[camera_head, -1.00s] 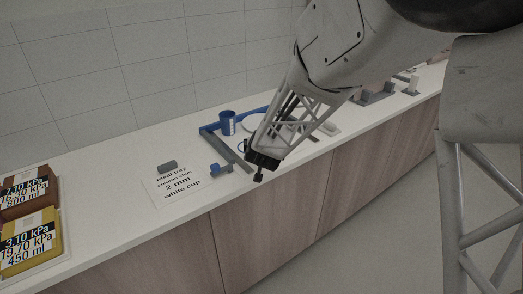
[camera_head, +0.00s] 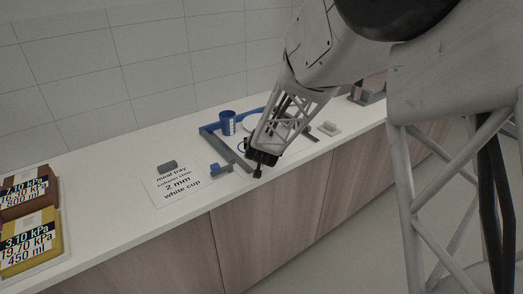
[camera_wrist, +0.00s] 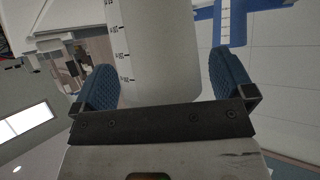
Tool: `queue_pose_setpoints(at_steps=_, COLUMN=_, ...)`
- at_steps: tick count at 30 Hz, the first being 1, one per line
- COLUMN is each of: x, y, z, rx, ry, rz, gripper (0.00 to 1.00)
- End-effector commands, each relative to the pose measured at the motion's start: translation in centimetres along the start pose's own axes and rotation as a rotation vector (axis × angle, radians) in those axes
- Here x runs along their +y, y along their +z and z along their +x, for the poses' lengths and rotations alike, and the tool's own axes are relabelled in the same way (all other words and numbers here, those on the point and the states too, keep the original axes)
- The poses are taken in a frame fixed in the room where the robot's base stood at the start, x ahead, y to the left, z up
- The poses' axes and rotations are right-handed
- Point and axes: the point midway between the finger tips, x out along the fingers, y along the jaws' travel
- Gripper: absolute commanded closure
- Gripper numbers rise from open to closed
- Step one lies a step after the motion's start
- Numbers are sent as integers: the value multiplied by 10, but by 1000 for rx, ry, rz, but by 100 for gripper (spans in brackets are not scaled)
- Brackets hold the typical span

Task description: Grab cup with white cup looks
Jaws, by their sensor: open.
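The white cup (camera_wrist: 158,45) fills the middle of the wrist view, with dark scale marks down its side. It stands between the two blue finger pads of my gripper (camera_wrist: 160,68), which is open; gaps show beside the cup, so it is not visibly gripped. In the head view my gripper (camera_head: 262,158) is low over the counter by the tray area, and I cannot make out the white cup there behind the gripper and arm. A blue cup (camera_head: 226,124) with a white scale stands behind and left of my gripper; what looks like it shows in the wrist view (camera_wrist: 205,28).
A blue-and-grey tray frame (camera_head: 210,138) lies around the cups. A printed card (camera_head: 178,186), a dark grey piece (camera_head: 167,167) and a small blue-grey piece (camera_head: 218,169) lie left on the counter (camera_head: 110,165). A pale block (camera_head: 329,129) sits right. Yellow box (camera_head: 30,245) at far left.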

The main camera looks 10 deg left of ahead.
Motion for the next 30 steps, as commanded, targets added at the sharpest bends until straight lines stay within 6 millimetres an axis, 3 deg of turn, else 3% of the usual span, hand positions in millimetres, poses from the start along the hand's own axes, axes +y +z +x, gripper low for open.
queue_pose_setpoints(at_steps=19, x=0, y=0, z=3, rx=0, ry=0, rz=0, gripper=0)
queue_pose_setpoints(at_steps=28, x=0, y=0, z=2, rx=0, ry=0, rz=0, gripper=46)
queue_pose_setpoints(at_steps=30, x=0, y=0, z=2, rx=0, ry=0, rz=0, gripper=49)
